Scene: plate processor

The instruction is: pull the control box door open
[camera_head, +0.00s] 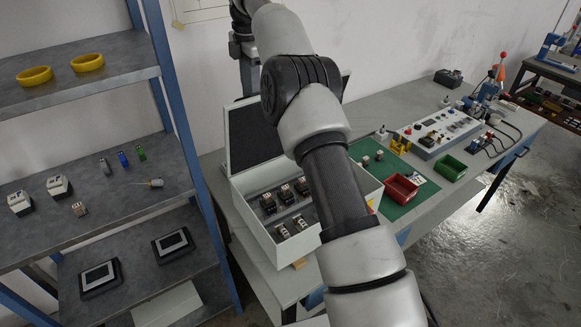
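The control box (262,236) is a white open-topped case on the bench, left of centre. Several dark and pale electrical modules sit inside it. Its door (227,134), with a white rim and a dark inner face, stands raised at the back of the box near the wall. My arm crosses in front and hides the right part of the door and box. The far end of my arm with my gripper (247,78) shows small and dark above the door's upper edge. Its fingers cannot be made out, nor whether they touch the door.
A blue-framed shelf (172,95) with yellow rings and small parts stands on the left. A control panel (436,132) is farther right. Floor is clear at right.

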